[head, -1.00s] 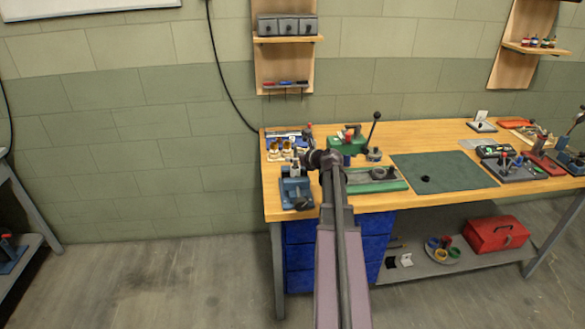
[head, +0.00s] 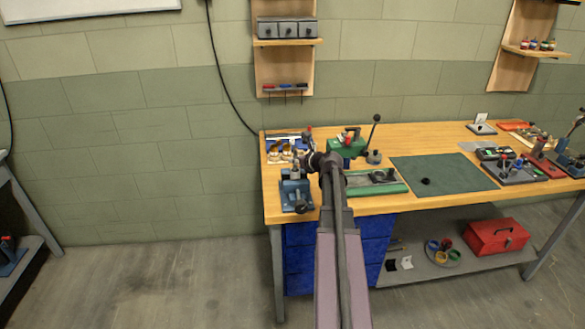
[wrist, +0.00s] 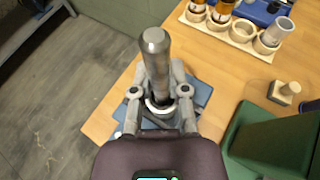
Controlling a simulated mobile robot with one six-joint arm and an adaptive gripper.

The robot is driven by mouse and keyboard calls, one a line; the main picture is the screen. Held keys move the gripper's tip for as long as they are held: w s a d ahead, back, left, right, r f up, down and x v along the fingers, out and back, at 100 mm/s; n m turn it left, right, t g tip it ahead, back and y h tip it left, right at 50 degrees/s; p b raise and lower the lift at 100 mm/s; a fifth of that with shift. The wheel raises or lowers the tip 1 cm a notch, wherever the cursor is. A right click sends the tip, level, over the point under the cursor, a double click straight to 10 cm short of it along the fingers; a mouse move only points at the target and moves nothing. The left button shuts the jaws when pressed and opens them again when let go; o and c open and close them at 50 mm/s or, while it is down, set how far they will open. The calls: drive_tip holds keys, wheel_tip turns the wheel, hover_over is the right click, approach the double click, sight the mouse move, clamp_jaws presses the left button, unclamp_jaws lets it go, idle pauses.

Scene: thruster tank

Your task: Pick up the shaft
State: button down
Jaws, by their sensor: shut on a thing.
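The shaft (wrist: 156,65) is a grey metal cylinder with a tapered tip. In the wrist view it stands out from between the two fingers of my gripper (wrist: 159,98), which is shut on it. A pale ring shows around its lower part, at the fingers. In the head view my gripper (head: 303,160) is above and behind the blue vise (head: 295,192) at the bench's left end. Part of the blue vise shows beneath the fingers in the wrist view (wrist: 203,95). The shaft's lower end is hidden, so I cannot tell whether it touches the vise.
A wooden rack (wrist: 240,36) with round holders and several parts stands at the back left of the bench. A green press (head: 347,145) and a green-based fixture (head: 378,188) are to the right. The dark green mat (head: 445,172) is mostly clear.

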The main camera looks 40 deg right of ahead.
drive_tip(key=shift+r, duration=0.15)
wheel_tip(320, 180, up, 10)
drive_tip(key=p, duration=1)
drive_tip(key=shift+f, duration=0.2)
drive_tip(key=shift+r, duration=0.1)
idle(0.5)
wheel_tip(320, 180, up, 10)
drive_tip(key=p, duration=1)
idle(0.5)
idle(0.4)
wheel_tip(320, 180, down, 7)
drive_tip(key=b, duration=0.7)
drive_tip(key=shift+s+d, duration=0.1)
drive_tip(key=shift+s, duration=0.1)
idle(0.7)
